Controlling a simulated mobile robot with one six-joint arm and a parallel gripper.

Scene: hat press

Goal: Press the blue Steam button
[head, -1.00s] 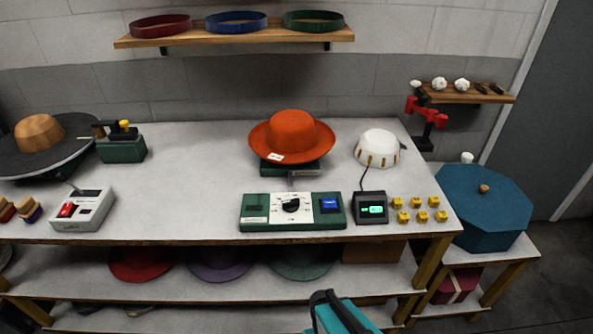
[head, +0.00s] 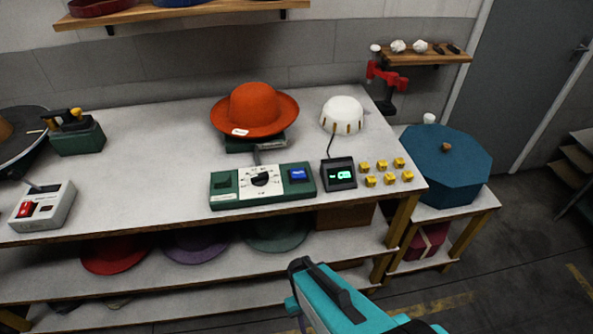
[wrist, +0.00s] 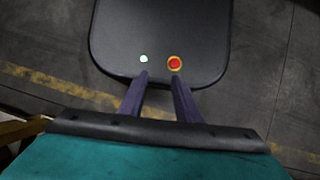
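Nothing covers the button in the head view. My gripper (wrist: 159,77) shows in the wrist view as two dark purple fingers with an empty gap between them. It points down over my base and the floor, away from the panel.
An orange hat (head: 257,108) stands behind the panel. A small black display box (head: 339,174) is just right of it, with several yellow cubes (head: 370,180) beyond. A white dome (head: 341,114) stands behind the box. A red-switch box (head: 43,207) is at left.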

